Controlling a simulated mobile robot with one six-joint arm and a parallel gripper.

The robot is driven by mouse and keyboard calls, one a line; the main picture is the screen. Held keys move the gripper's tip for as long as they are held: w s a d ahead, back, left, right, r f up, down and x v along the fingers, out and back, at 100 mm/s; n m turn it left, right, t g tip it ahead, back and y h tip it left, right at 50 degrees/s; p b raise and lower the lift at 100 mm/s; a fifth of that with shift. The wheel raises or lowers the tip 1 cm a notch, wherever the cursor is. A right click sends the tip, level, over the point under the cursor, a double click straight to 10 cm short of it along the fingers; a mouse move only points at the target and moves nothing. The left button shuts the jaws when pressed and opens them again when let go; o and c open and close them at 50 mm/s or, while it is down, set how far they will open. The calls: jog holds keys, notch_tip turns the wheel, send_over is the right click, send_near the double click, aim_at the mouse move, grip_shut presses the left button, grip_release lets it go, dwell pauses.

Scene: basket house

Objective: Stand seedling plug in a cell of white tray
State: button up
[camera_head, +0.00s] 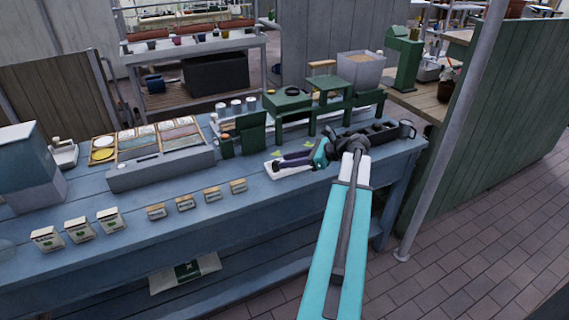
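A low white tray (296,171) lies on the blue-grey bench, largely covered by my gripper and arm; its cells cannot be made out. My gripper (274,164) reaches left over the tray, low and close to it. Its fingers are too small in this view to tell whether they are open or shut. A small green patch (276,161) shows at the fingertips, perhaps seedling leaves; I cannot tell if it is held or standing in the tray. Another bit of green (307,142) shows just behind my gripper. No seedling plug can be clearly made out.
Green stands (325,85) rise behind the tray. A black tray with round cells (377,131) is right of it. A grey divided box (165,170) and several seed packets (80,229) are left.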

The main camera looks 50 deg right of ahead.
jog(key=v, duration=0.9)
dwell(0.5)
dwell(0.4)
